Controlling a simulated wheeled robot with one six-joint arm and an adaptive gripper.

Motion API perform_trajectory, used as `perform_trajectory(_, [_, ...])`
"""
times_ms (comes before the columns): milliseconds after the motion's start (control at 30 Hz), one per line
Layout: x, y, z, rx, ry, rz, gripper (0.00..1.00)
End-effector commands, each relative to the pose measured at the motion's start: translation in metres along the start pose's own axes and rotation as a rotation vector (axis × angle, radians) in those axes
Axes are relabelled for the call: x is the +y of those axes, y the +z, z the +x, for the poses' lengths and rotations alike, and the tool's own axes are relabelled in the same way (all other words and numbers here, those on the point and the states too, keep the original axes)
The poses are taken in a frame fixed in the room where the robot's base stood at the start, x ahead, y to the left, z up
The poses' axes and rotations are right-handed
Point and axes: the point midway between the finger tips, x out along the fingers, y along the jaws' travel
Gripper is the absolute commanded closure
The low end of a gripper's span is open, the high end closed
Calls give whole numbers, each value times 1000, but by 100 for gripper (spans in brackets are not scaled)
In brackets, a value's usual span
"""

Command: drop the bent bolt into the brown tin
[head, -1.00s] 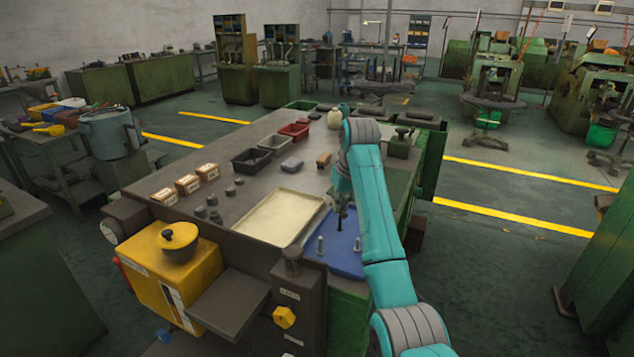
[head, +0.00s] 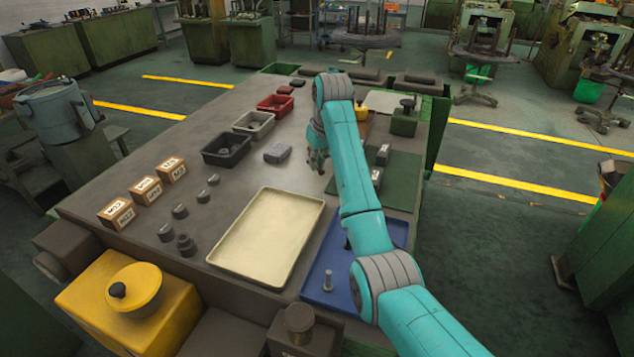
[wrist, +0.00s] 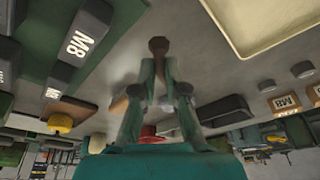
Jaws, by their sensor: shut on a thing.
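My gripper (head: 318,160) is raised above the table beyond the cream tray. In the wrist view my gripper (wrist: 160,72) is shut on a bolt (wrist: 158,46), whose brownish head projects past the fingertips. Its bend cannot be made out, and the bolt is not clear in the head view. A small brown object (wrist: 118,105) shows beyond the left finger in the wrist view; I cannot tell whether it is the brown tin. No brown tin is clearly visible in the head view, where my arm covers part of the table.
A cream tray (head: 216,254), black bin (head: 226,150), grey bin (head: 254,125) and red bin (head: 275,104) stand on the table. Labelled blocks (head: 383,155) stand right of my arm. Grey tabletop (head: 225,195) lies clear between.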

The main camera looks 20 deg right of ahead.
Motion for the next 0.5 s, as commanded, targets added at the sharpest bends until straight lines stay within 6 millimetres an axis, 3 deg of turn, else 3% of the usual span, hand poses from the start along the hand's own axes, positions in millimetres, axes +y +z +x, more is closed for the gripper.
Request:
perform_trajectory(100, [0, 7, 22, -2, -1, 0, 100])
perform_trajectory(500, [1, 18, 63, -1, 0, 0, 100])
